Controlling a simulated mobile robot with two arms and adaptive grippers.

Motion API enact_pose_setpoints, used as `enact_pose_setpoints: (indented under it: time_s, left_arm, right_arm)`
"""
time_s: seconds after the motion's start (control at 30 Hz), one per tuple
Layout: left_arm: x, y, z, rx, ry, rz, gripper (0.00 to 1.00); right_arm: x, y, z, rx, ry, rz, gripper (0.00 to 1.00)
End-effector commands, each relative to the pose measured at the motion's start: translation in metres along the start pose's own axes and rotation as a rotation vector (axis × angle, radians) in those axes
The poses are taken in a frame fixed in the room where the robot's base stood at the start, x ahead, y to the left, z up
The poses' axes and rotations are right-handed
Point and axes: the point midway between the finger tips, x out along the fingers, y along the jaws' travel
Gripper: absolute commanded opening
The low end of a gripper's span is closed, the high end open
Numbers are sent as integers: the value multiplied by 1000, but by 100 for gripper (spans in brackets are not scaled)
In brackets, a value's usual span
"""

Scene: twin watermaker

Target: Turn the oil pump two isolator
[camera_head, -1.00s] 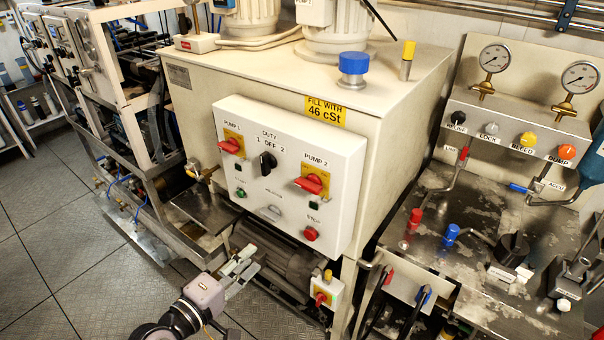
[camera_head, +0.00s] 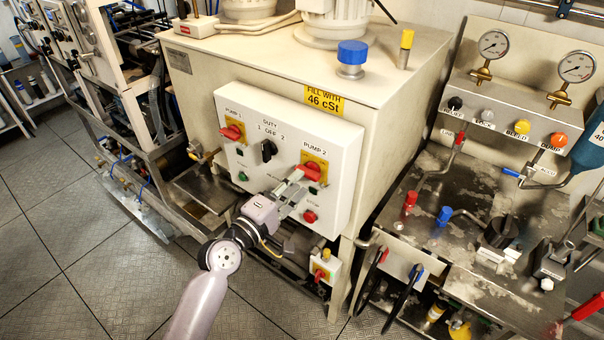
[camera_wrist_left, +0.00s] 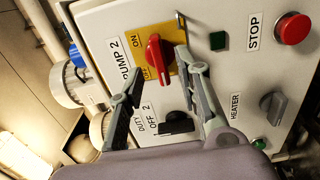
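The pump 2 isolator (camera_head: 309,172) is a red rotary handle on a yellow plate, at the right of the white control panel (camera_head: 345,150). In the left wrist view the red handle (camera_wrist_left: 155,62) shows clearly, with "ON" printed on its plate. My left gripper (camera_head: 294,184) is at the panel, just below and left of this handle in the head view. In the wrist view its two fingers (camera_wrist_left: 160,72) are spread apart, one to each side of the handle. I cannot tell whether they touch it. My right gripper is not in view.
The pump 1 isolator (camera_head: 232,132), the black duty selector (camera_head: 267,150) and the red stop button (camera_head: 309,216) are on the same panel. The grey heater knob (camera_wrist_left: 273,106) is near my right-hand finger in the wrist view. A metal bench (camera_head: 460,262) stands at the right.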

Motion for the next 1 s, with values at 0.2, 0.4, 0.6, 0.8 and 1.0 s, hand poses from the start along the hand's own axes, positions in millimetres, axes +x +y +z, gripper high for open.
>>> enact_pose_setpoints:
  time_s: [0.2, 0.4, 0.6, 0.8, 1.0]
  left_arm:
    - [26, 1, 0, 0, 0, 1, 32]
    - [31, 0, 0, 1, 0, 0, 32]
    - [31, 0, 0, 1, 0, 0, 30]
    - [30, 0, 0, 0, 0, 0, 16]
    - [30, -1, 0, 0, 0, -1, 3]
  right_arm:
    - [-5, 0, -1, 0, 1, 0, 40]
    - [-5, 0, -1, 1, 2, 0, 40]
    - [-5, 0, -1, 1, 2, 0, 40]
    - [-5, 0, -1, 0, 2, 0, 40]
    - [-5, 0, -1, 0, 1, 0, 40]
